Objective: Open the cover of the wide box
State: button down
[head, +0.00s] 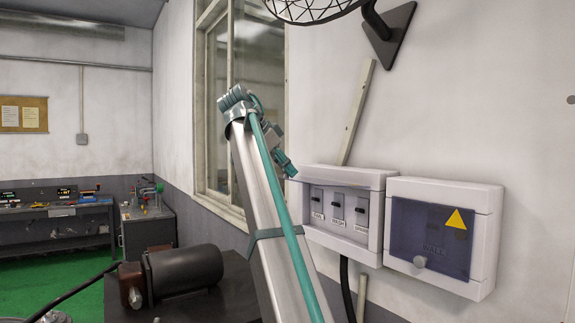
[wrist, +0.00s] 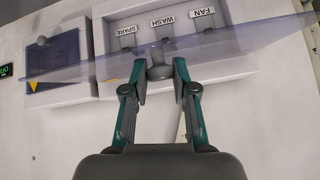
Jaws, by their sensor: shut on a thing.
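The wide box (head: 342,212) is a white wall box at centre right in the head view, with three switches labelled FAN, WASH and SPARE. In the wrist view the wide box (wrist: 188,30) appears upside down. Its cover (wrist: 235,47) is a clear bluish pane, swung out from the box front and seen nearly edge-on. My gripper (wrist: 159,74) is shut on the cover's grey knob (wrist: 160,62), with a finger on each side. I cannot make out the cover or the gripper's hold clearly in the head view.
A narrower box (head: 442,235) with a dark clear cover, yellow warning triangle and knob is mounted just right of the wide box. A conduit (head: 357,110) rises above the wide box. A dark motor (head: 183,268) sits on a bench at lower left. A window (head: 240,95) is left of the boxes.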

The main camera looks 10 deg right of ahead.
jog(key=shift+f, duration=0.1)
jog(key=c, duration=1.2)
grip_release()
jog(key=shift+w+d, duration=0.1)
jog(key=shift+o, duration=1.4)
jog(key=shift+w+d+f, duration=0.1)
jog(key=shift+w, duration=0.05)
